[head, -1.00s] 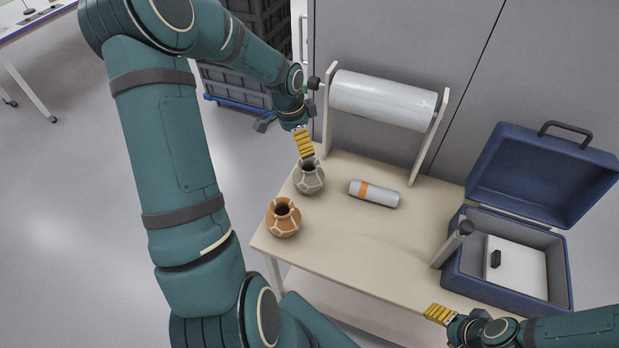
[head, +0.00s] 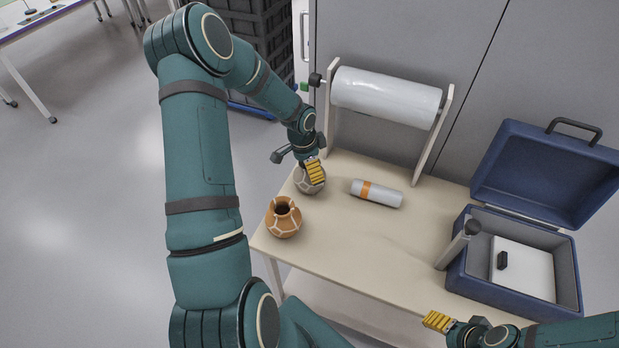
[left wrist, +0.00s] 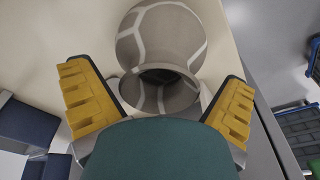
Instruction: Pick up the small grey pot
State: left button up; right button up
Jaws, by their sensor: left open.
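The small grey pot (head: 311,186) with pale seam lines stands at the back left of the table in the head view, partly hidden by my left gripper (head: 314,172). In the left wrist view the grey pot (left wrist: 162,40) lies between and just beyond the open yellow-padded fingers of my left gripper (left wrist: 160,100), its dark mouth facing the camera. I see no finger clearly touching it. My right gripper (head: 437,321) is at the table's front right edge, with nothing seen in it; its finger gap is not clear.
An orange-brown pot (head: 284,221) stands just in front of the grey pot. A grey cylinder with an orange band (head: 377,193) lies to the right. A film roll on a stand (head: 388,97) is behind, and an open blue case (head: 568,290) is at right. The table's middle is clear.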

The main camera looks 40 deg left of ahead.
pick_arm(q)
jog(key=c, duration=1.4)
